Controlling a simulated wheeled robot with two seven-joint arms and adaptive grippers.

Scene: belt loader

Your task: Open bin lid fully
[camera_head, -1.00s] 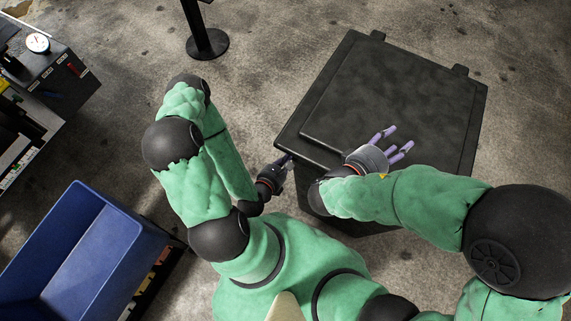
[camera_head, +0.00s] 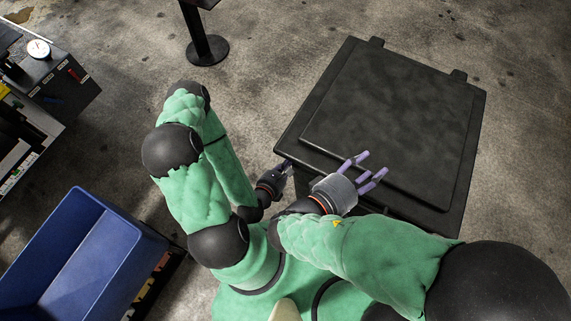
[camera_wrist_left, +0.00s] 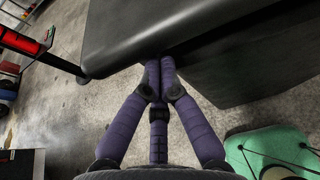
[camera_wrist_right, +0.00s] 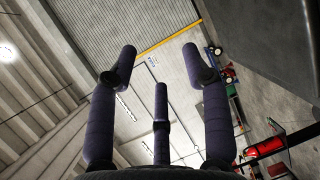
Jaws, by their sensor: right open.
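The bin (camera_head: 400,213) is black and stands at the centre right, with its flat lid (camera_head: 400,110) lying down over it. Two hinge tabs show on the lid's far edge. My left gripper (camera_head: 286,165) is at the lid's near-left corner. In the left wrist view, its purple fingers (camera_wrist_left: 160,68) are drawn together, with their tips against or just under the lid's rim (camera_wrist_left: 115,40); exact contact is hidden. My right gripper (camera_head: 368,172) is open and empty over the lid's near edge. In the right wrist view, its fingers (camera_wrist_right: 158,65) are spread.
A blue tote (camera_head: 75,250) stands at the lower left. A workbench with a dial gauge (camera_head: 38,48) is at the upper left. A black post base (camera_head: 208,48) stands behind, left of the bin. Concrete floor is clear around the bin's far and right sides.

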